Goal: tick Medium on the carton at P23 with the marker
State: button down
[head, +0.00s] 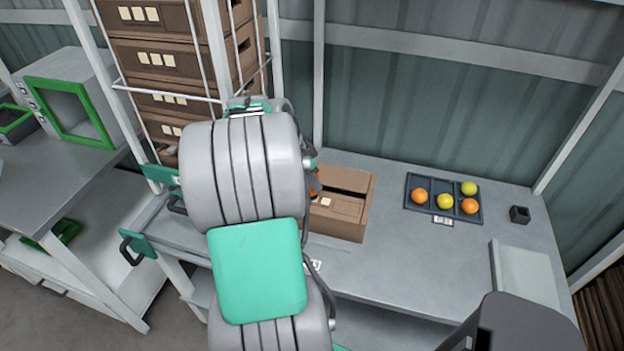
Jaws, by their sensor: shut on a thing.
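A brown carton (353,228) stands on the grey bench, just right of my arm. Its top flaps are shut or nearly so, with a dark gap along the far side. My arm covers the carton's left part. My gripper and the marker are hidden behind my arm; only a small orange and dark piece shows at the arm's right edge, and I cannot tell what it is. A white tag on the bench's front edge is unreadable.
A dark tray (411,203) holds orange and yellow tomatoes, right of the carton. A small black cup (519,215) and a pale flat panel (527,272) are further right. Stacked brown crates (150,60) stand in a rack behind left.

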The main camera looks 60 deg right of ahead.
jog(key=shift+f, duration=0.25)
jog(key=shift+s+d, duration=0.3)
jog(key=shift+d, duration=0.15)
dwell(0.5)
jog(key=shift+w+a+b, duration=0.3)
jog(key=shift+w+a, duration=0.05)
jog(key=shift+a, duration=0.15)
jog(key=shift+d, duration=0.1)
dwell(0.4)
jog(key=shift+r, duration=0.15)
jog(key=shift+r+p, duration=2.05)
jog(key=shift+r, duration=0.85)
